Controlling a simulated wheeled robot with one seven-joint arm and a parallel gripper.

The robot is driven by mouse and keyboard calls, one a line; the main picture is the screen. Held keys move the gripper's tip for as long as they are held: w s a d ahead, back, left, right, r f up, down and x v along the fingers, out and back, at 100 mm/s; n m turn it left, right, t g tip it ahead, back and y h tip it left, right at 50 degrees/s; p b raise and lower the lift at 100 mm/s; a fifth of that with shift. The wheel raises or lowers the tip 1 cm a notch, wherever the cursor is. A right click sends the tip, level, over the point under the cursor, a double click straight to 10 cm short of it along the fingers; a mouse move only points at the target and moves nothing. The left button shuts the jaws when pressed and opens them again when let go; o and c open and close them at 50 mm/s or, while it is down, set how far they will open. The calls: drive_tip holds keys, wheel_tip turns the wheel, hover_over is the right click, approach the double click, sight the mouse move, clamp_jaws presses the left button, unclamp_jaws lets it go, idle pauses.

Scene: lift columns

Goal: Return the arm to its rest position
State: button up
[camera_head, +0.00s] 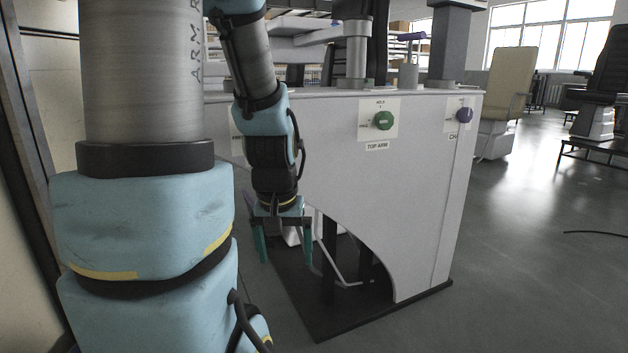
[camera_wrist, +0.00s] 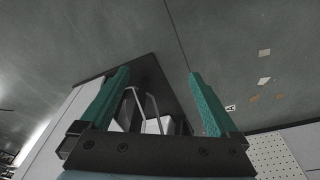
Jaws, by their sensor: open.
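My gripper (camera_head: 284,243) hangs from my blue and grey arm, pointing down in front of the white machine panel (camera_head: 345,190). Its two green fingers are spread wide apart with nothing between them. In the wrist view my gripper (camera_wrist: 160,90) shows both green fingers open, above the dark base plate (camera_wrist: 150,75) and the grey floor. A large part of my arm fills the left of the head view and hides what is behind it.
The panel carries a green knob (camera_head: 383,120) labelled TOP ARM and a purple knob (camera_head: 464,115). A bent metal bar (camera_head: 345,281) sits low in the panel's arched opening. A cream chair (camera_head: 508,85) stands behind at right. The floor (camera_head: 530,250) at right is mostly clear.

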wheel_tip(320, 180, up, 36)
drive_tip(key=s+a+p, duration=0.1)
drive_tip(key=p, duration=3.5)
drive_tip(key=shift+s+r+g+p, duration=0.15)
drive_tip(key=shift+s+g+p, duration=0.15)
drive_tip(key=shift+s, duration=0.1)
